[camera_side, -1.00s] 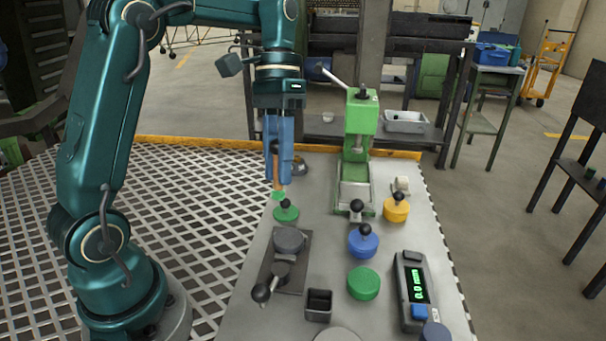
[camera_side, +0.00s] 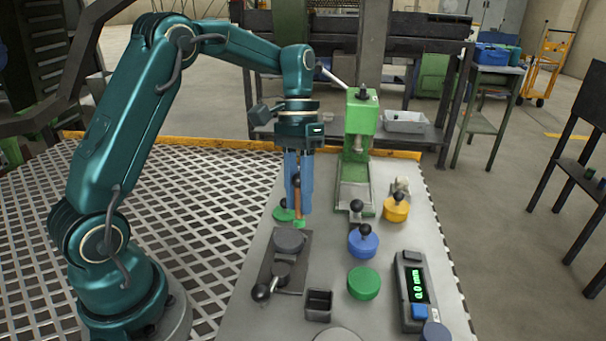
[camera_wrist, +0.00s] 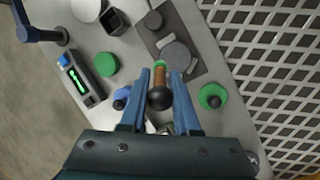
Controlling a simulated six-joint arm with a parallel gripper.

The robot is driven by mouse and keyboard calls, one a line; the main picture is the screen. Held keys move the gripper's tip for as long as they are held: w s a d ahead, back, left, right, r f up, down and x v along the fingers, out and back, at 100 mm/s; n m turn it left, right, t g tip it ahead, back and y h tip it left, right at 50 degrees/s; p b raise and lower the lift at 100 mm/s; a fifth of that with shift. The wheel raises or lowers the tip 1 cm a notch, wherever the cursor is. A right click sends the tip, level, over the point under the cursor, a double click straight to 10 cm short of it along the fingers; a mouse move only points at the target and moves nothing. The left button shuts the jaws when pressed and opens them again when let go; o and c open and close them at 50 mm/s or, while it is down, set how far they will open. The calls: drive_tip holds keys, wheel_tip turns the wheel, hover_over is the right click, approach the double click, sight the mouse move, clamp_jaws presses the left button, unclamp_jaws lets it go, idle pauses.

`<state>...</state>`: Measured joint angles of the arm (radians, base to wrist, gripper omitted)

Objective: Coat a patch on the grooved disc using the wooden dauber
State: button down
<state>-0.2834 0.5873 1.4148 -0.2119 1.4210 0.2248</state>
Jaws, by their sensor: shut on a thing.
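The wooden dauber (camera_side: 298,205) is upright in my gripper (camera_side: 300,208), with a dark round knob on top and a bright green tip (camera_side: 299,224) below. In the wrist view, the blue fingers of my gripper (camera_wrist: 160,74) are shut on its brown shaft (camera_wrist: 160,76); the knob (camera_wrist: 160,97) faces the camera. The grey disc (camera_side: 289,240) lies on a dark plate (camera_side: 293,262); it also shows in the wrist view (camera_wrist: 176,55). Its grooves are too small to make out. The dauber's tip appears just behind the disc, apart from it.
A green knobbed pot (camera_wrist: 212,96) stands beside the gripper. Blue (camera_side: 363,241) and yellow (camera_side: 396,209) knobbed pots, a green disc (camera_side: 363,283), a gauge (camera_side: 411,289) reading 0.0 mm and a black square cup (camera_side: 318,305) stand nearby. A green press (camera_side: 360,140) stands behind.

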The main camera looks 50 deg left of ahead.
sight(298, 178)
drive_tip(key=shift+f, duration=0.85)
drive_tip(key=shift+s+a+f, duration=0.3)
drive_tip(key=shift+a+f, duration=0.05)
drive_tip(key=shift+f, duration=0.15)
drive_tip(key=shift+s+a, duration=1.05)
drive_tip(key=shift+w+d+f, duration=0.1)
drive_tip(key=shift+w+d, duration=1.15)
drive_tip(key=shift+d, duration=0.05)
drive_tip(key=shift+w+d, duration=0.15)
drive_tip(key=shift+w, duration=0.05)
drive_tip(key=shift+s+r, duration=0.1)
drive_tip(key=shift+r, duration=3.95)
drive_tip(key=shift+f, duration=0.1)
